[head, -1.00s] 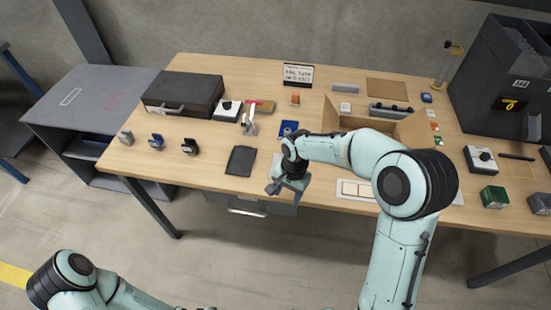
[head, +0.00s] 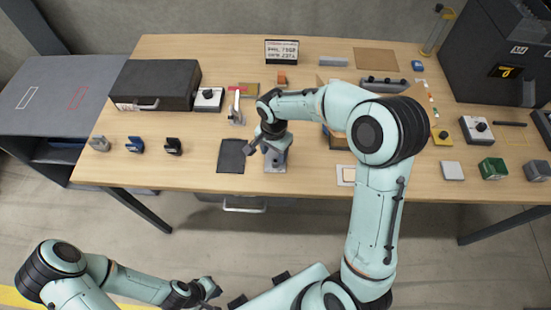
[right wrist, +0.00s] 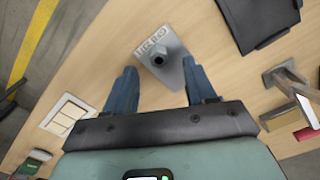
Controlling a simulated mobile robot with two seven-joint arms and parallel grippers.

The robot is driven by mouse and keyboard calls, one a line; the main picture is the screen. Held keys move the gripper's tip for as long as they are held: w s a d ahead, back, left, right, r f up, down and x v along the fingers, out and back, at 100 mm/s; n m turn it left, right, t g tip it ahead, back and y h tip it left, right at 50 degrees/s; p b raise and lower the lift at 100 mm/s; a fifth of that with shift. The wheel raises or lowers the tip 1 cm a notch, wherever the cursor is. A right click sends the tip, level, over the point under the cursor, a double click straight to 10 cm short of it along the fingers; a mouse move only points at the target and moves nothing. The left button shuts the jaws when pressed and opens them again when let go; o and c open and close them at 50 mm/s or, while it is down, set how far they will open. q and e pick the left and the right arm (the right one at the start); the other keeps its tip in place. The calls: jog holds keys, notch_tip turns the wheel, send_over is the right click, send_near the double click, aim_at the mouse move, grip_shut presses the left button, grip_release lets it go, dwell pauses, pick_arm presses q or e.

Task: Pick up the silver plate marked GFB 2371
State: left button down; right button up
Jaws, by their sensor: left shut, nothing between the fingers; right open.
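A small silver-grey plate (right wrist: 163,60) with a raised post and a printed label at one end lies on the table in the right wrist view. The label is too blurred to read surely. In the head view the plate (head: 276,165) shows near the table's front edge, partly hidden by my right gripper. My right gripper (head: 262,150) is open above it; in the right wrist view its two fingers (right wrist: 162,86) point toward the plate from either side, with nothing held. My left gripper (head: 213,290) is shut and empty, low in front of the table.
A black flat pad (head: 232,156) lies just left of the plate. A metal lever device (head: 236,107) stands behind the pad.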

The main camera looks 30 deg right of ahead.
aim_at(276, 160)
jog(key=f, duration=0.3)
jog(key=d+f, duration=0.1)
jog(key=f, duration=0.1)
jog(key=shift+w+f, duration=0.15)
jog(key=shift+f, duration=0.05)
jog(key=shift+a, duration=0.1)
grip_shut()
